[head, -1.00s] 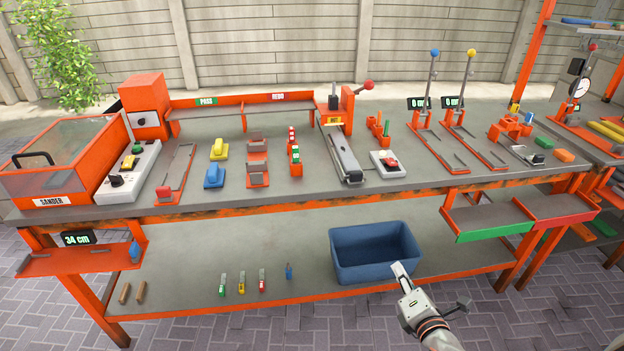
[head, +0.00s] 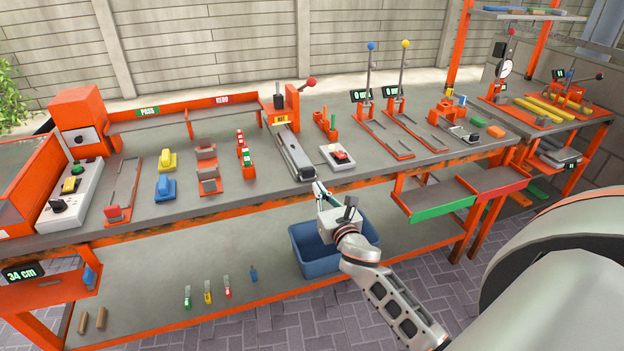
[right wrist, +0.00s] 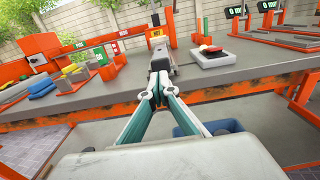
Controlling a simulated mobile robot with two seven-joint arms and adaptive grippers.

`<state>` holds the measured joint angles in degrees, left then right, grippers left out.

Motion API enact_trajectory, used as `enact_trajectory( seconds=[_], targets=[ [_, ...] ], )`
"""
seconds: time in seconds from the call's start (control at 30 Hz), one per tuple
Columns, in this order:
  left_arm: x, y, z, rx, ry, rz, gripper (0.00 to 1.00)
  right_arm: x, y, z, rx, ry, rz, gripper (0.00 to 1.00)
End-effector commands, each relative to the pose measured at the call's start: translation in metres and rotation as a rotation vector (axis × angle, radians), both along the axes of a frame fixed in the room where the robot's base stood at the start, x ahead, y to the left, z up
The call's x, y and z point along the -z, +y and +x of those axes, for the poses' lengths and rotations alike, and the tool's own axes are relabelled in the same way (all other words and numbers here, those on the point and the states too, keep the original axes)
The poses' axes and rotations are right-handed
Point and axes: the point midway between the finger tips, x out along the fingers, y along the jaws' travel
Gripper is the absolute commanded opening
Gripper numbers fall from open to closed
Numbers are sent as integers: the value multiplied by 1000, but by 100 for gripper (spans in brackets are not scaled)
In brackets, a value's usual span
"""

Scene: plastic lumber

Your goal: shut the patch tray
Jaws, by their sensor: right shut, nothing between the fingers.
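No tray in view carries a readable "patch" label, so I cannot tell which one is the patch tray. A tray with a green front (head: 443,210) and one with a red front (head: 498,189) sit side by side under the bench's right half and stick out past its front edge. Another orange tray (head: 45,294) hangs under the left end. My right gripper (head: 321,188) is shut and empty, just in front of the bench edge, left of the green-fronted tray and apart from it. Its closed fingers show in the right wrist view (right wrist: 157,88). My left gripper is not in view.
A blue bin (head: 307,257) stands on the lower shelf below my right gripper. The bench top (head: 225,205) holds a grey clamp bar (head: 295,155), a switch box (head: 338,156) and several small tools. The paved floor in front is clear.

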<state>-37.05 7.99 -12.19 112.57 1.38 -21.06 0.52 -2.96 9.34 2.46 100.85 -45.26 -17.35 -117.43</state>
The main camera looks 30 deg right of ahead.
Motion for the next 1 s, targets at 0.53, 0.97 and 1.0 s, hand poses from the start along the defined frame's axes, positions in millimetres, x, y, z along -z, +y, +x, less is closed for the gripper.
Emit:
enact_trajectory(
  seconds=[0.53, 0.97, 1.0],
  targets=[
    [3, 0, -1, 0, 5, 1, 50, 0, -13, 55, 0, 1, 2, 0],
    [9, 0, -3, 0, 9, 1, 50, 1, -16, 68, -1, -1, 0, 0],
    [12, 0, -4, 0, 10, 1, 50, 2, -17, 75, -1, 0, -1, 0]
  ],
)
